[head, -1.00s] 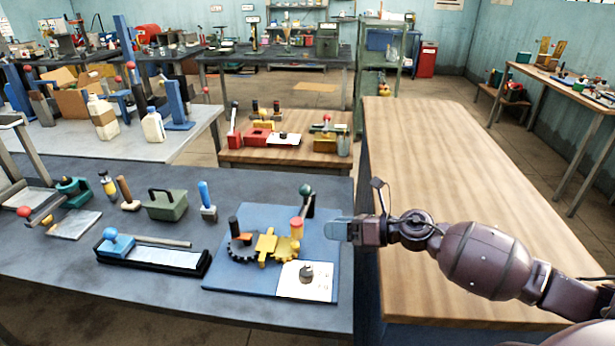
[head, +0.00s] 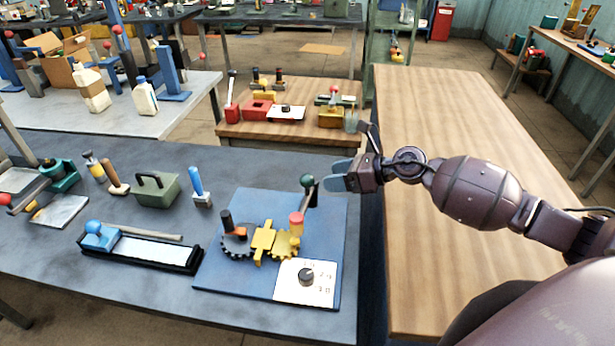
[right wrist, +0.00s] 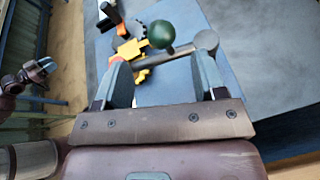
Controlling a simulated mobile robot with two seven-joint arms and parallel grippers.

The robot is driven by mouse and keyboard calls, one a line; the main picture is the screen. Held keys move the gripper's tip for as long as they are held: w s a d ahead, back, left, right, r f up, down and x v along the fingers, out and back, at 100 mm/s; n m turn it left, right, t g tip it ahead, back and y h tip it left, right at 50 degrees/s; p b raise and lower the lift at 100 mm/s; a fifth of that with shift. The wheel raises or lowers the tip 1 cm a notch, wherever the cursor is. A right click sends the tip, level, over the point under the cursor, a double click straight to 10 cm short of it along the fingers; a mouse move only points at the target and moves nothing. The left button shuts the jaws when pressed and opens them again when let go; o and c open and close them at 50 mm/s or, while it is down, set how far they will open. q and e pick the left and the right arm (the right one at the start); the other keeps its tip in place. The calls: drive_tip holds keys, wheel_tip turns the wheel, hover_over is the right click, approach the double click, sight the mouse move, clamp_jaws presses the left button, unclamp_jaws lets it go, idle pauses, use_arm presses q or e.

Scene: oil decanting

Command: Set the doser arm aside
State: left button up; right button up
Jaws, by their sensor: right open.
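The doser arm looks to be the lever with a dark green ball knob (head: 307,181), standing at the back right of a blue board (head: 213,280) on the grey bench. My right gripper (head: 334,175) is open, just right of the knob in the head view. In the right wrist view, the green knob (right wrist: 161,34) and a grey bar (right wrist: 175,57) show beyond and between the spread fingers (right wrist: 162,66). I cannot tell whether the bar lies between the pads.
A blue-handled tray (head: 150,254) and a green box (head: 155,192) stand to the left. A bare wooden table (head: 430,120) lies right.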

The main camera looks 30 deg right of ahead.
sight(307, 180)
drive_tip(key=p+x, duration=0.1)
drive_tip(key=x, duration=0.7)
drive_tip(key=shift+d, duration=0.1)
clamp_jaws()
